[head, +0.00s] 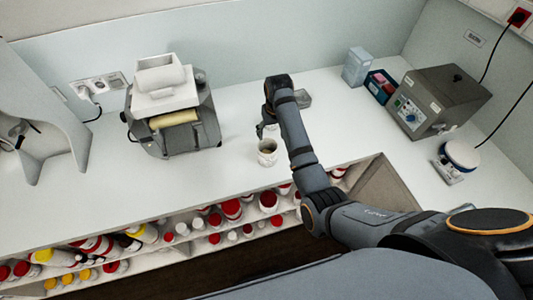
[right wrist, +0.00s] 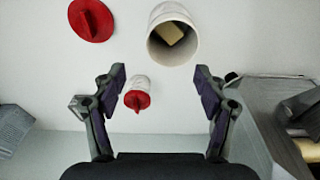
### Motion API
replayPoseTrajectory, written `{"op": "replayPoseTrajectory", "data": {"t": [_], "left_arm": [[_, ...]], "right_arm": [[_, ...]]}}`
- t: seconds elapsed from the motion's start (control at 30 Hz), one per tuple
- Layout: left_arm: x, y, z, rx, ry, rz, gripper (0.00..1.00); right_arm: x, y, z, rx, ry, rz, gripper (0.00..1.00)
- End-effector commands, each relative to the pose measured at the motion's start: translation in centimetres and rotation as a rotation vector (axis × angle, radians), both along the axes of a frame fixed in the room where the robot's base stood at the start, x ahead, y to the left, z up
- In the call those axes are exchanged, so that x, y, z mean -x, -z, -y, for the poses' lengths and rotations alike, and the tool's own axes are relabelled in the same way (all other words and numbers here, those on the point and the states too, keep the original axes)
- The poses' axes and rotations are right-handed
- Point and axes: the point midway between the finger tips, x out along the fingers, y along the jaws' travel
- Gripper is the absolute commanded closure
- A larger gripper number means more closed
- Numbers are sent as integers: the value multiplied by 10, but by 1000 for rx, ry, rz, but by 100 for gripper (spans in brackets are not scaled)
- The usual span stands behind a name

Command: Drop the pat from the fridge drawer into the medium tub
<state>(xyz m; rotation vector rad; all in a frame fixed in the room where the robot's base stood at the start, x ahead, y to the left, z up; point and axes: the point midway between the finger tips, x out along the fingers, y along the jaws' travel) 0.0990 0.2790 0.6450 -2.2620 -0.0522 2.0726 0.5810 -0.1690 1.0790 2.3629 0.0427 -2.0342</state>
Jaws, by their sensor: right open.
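An open white tub (head: 267,152) stands upright on the counter, in front of my right gripper in the head view. In the right wrist view the tub (right wrist: 172,38) holds a pale yellow block, the pat (right wrist: 170,32), lying inside it. My right gripper (right wrist: 160,85) is open and points down at the counter, with nothing held between its fingers. The tub is just beyond the fingertips. In the head view the right gripper (head: 266,129) is partly hidden by its own arm. My left gripper is not in view. I cannot make out the fridge drawer.
A red lid (right wrist: 91,20) and a small red-capped jar (right wrist: 138,95) are near the fingers. A grey mill (head: 178,125) stands left of the tub. A grey box with a dial (head: 440,100) and a round scale (head: 460,157) stand right. Shelves of bottles (head: 232,209) lie below.

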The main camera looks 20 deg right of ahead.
Motion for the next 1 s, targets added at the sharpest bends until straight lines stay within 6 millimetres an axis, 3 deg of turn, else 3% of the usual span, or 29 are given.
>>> {"op": "replayPoseTrajectory", "data": {"t": [0.1, 0.17, 0.4, 0.57, 1.0], "left_arm": [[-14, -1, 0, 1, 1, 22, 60], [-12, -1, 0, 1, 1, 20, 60], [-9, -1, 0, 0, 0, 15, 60], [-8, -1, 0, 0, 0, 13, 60], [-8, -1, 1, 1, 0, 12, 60]], "right_arm": [[0, -1, 0, 0, 0, 0, 27], [0, -6, 0, 0, 0, 1, 27], [6, -50, 0, 0, 1, 4, 27], [10, -70, 0, -1, 0, 2, 27], [11, -74, 0, 0, 0, -1, 27]]}}
